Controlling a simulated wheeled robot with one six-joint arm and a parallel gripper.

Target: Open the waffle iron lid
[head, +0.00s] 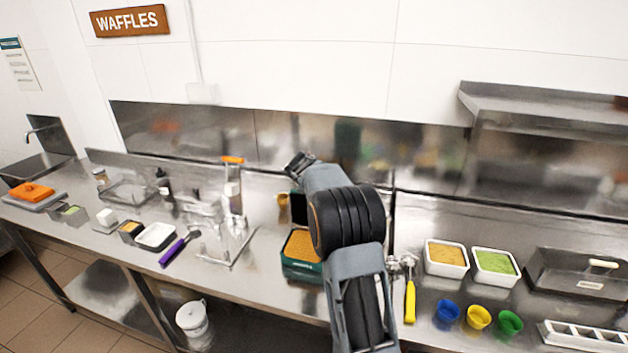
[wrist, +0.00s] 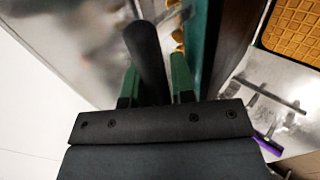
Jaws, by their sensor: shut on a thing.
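The waffle iron (head: 302,271) is a green box on the steel counter, partly hidden behind my arm in the head view. Its lower plate, with a golden waffle grid (head: 301,245), is uncovered, and it also shows at the upper right of the wrist view (wrist: 297,28). The lid stands raised at the back, dark inside (head: 298,207); its green edge (wrist: 203,35) shows in the wrist view. My gripper (wrist: 154,80) is shut on the lid's black bar handle (wrist: 147,52), with a green fingertip on each side. I cannot make out the fingers in the head view.
A yellow-handled tool (head: 410,300) lies right of the iron, near two white tubs (head: 446,270) and blue, yellow and green cups (head: 478,318). Left are a wire rack (head: 230,262) and a purple-handled tool (head: 174,250). A steel shelf (head: 540,105) juts out at upper right.

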